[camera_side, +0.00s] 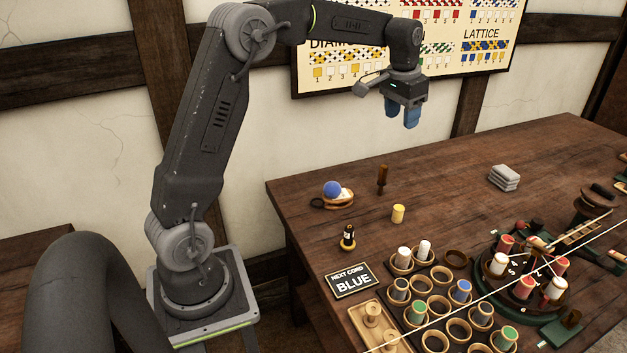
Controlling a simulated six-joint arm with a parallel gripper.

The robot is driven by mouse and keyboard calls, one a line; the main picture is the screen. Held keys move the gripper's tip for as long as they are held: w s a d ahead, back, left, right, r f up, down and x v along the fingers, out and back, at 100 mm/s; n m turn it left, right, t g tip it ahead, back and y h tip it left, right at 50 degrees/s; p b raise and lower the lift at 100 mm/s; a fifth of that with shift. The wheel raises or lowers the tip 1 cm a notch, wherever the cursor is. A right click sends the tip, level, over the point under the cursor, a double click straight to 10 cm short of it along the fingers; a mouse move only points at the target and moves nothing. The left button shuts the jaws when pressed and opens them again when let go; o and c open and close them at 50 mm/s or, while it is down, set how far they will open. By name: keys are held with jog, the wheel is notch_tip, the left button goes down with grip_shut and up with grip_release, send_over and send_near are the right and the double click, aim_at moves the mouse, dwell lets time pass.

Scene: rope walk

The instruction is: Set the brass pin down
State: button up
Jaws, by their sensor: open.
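My gripper (403,119) hangs in the air above the back of the table, its blue fingers pointing down. It is open and nothing shows between the fingers. I cannot pick out the brass pin for certain. A small upright black piece with a brass-coloured base (348,241) stands on the table near its left edge, well below my gripper and to its left; I cannot tell whether it is the pin.
A yellow spool (398,214), a brown wooden tool (382,179) and a blue ball (332,189) stand nearby. Grey blocks (503,177) lie behind. The table's back middle is clear.

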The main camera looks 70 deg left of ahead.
jog(key=s+d+r+t, duration=0.1)
jog(key=s+d+r, duration=0.3)
jog(key=s+d, duration=0.25)
jog(key=s+d+f+t, duration=0.1)
jog(key=s+d, duration=0.3)
jog(key=s, duration=0.7)
jog(key=s+d+f+m+t, duration=0.1)
jog(key=s+d+f, duration=0.3)
jog(key=s, duration=0.7)
jog(key=shift+s+d+t+h, duration=0.2)
jog(key=shift+d+t+h, duration=0.15)
jog(key=shift+d, duration=0.3)
